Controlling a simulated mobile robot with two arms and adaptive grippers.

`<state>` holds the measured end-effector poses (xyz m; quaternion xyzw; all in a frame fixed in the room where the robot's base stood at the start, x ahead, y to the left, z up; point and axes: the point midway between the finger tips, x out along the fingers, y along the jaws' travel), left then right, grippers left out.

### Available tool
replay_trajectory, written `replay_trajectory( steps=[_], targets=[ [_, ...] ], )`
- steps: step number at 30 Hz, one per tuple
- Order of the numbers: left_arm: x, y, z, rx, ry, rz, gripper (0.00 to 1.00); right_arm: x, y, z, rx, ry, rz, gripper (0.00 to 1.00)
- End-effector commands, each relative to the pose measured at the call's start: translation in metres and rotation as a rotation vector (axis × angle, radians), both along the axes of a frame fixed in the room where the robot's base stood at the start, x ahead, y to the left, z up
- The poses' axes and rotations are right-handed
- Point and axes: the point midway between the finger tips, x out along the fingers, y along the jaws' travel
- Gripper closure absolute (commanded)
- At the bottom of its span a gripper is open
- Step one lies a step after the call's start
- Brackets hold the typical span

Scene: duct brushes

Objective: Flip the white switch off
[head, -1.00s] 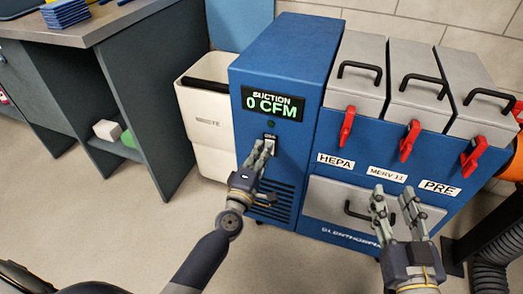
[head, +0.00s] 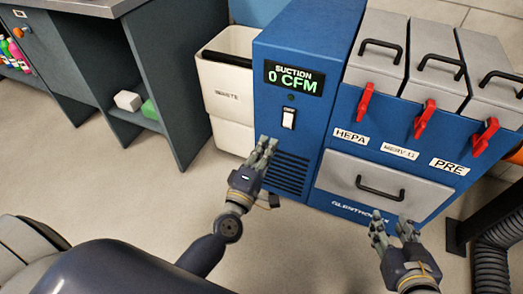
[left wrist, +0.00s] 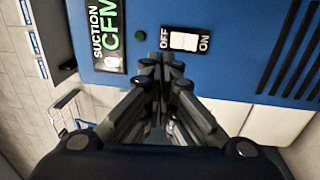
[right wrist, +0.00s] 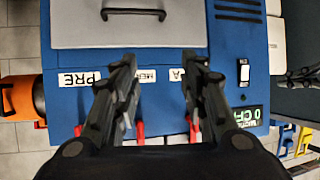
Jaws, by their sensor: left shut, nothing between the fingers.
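The white switch (head: 289,119) is a rocker on the front of the blue suction unit (head: 300,45), below a green display (head: 294,78) that reads SUCTION 0 CFM. In the left wrist view the switch (left wrist: 184,41) sits between the words OFF and ON. It also shows in the right wrist view (right wrist: 244,70). My left gripper (head: 267,143) is shut and empty, below and left of the switch and apart from it. My right gripper (head: 392,220) is open and empty, in front of the grey drawer (head: 380,185).
Three grey filter boxes (head: 430,65) with red latches stand on the unit's right. A white waste bin (head: 228,95) is on its left, beside a dark workbench (head: 95,60). A black ribbed hose (head: 490,262) lies at the lower right. Floor in front is open.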

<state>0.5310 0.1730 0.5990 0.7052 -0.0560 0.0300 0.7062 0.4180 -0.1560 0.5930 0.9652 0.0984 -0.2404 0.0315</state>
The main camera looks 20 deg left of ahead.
Motion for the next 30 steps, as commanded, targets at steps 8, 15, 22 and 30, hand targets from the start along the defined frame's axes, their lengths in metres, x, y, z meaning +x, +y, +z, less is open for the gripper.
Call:
replay_trajectory(
  steps=[8,15,22,30],
  targets=[
    [-0.025,0.001,0.003,0.0,0.0,0.0,1.0,-0.009,-0.004,-0.012,-0.017,0.07,-0.005,0.6],
    [-0.026,0.001,0.004,0.0,-0.001,0.0,1.0,-0.01,-0.005,-0.012,-0.018,0.073,-0.005,0.6],
    [-0.026,0.001,0.003,0.0,-0.001,0.001,1.0,-0.01,-0.005,-0.012,-0.017,0.073,-0.006,0.6],
    [-0.034,-0.026,0.018,0.171,-0.015,-0.097,1.0,-0.009,-0.004,-0.012,-0.017,0.07,-0.005,0.6]
  ],
)
